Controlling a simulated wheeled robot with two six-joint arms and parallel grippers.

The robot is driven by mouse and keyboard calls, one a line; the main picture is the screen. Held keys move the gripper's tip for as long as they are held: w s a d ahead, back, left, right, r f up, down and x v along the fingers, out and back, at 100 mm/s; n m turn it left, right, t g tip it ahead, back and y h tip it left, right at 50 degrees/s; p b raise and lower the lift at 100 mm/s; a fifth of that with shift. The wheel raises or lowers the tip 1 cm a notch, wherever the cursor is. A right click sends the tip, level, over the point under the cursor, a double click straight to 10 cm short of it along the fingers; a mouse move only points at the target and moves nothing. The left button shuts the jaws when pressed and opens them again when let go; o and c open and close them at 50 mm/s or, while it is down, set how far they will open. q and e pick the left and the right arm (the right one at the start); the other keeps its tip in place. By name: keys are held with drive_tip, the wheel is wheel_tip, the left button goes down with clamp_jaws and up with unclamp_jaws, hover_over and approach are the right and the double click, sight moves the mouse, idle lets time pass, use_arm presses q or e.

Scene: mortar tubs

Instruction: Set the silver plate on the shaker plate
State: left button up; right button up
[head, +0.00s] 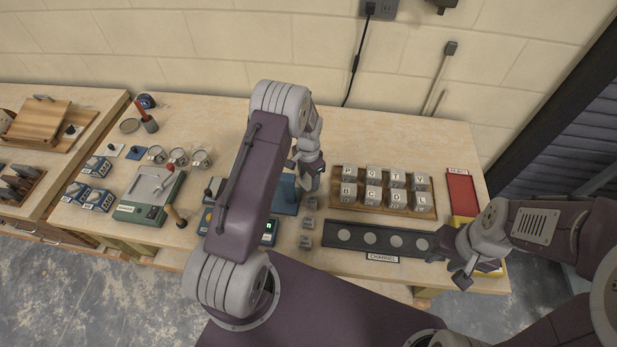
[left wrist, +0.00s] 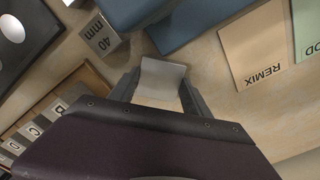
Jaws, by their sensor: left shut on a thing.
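My left gripper (head: 309,178) is over the middle of the bench, left of the rack of lettered cubes. In the left wrist view the left gripper (left wrist: 160,92) is shut on the silver plate (left wrist: 163,72), a small flat pale-grey piece between its fingers. In the head view I cannot make the silver plate out. A green-bodied unit with a pale flat top (head: 152,187) stands at the left of the bench; it looks like the shaker plate, but I cannot read its label. My right gripper (head: 464,273) is at the front right; its jaw opening is unclear.
Grey "40 mm" weights (left wrist: 101,38) stand near the dark channel strip (head: 357,238). A wooden rack (head: 346,203) holds lettered cubes. A REMIX card (left wrist: 264,50) lies flat. Metal cups (head: 178,157) stand behind the green unit.

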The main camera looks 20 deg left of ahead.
use_arm(q)
drive_tip(key=o, duration=1.6)
drive_tip(key=shift+f, duration=0.1)
drive_tip(key=shift+c, duration=0.2)
